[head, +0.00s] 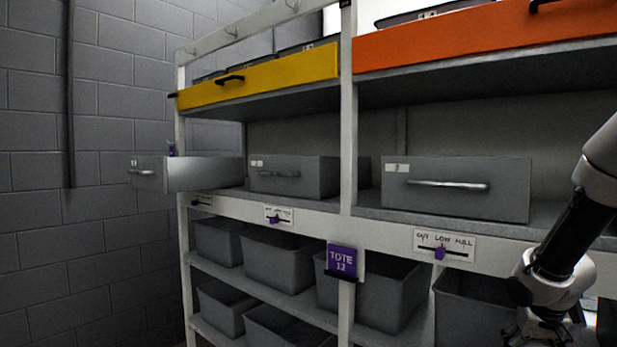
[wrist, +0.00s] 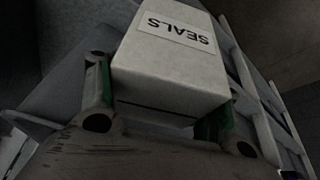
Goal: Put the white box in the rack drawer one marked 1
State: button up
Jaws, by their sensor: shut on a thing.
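The white box (wrist: 170,70) fills the middle of the wrist view, with a label reading SEALS upside down. My gripper (wrist: 158,105) is shut on it, one finger on each side. In the head view my gripper is at the lower right, partly cut off, and I cannot make out the box there. A grey drawer (head: 205,174) at the left end of the rack's middle shelf is pulled out towards the left front. Its small tag is too small to read. Two more grey drawers, one in the middle (head: 294,176) and one at right (head: 455,190), sit further in.
The rack (head: 347,130) has a yellow drawer (head: 260,79) and an orange drawer (head: 490,40) above. Grey totes (head: 277,262) fill the lower shelves, with a purple TOTE 12 sign (head: 342,261) on the post. A block wall (head: 100,230) stands at left.

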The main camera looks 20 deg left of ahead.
aim_at(163, 175)
jog(key=i+j+u, duration=0.35)
jog(key=j, duration=0.15)
jog(key=i+j+u, duration=0.7)
jog(key=i+j, duration=0.05)
jog(key=i, duration=0.1)
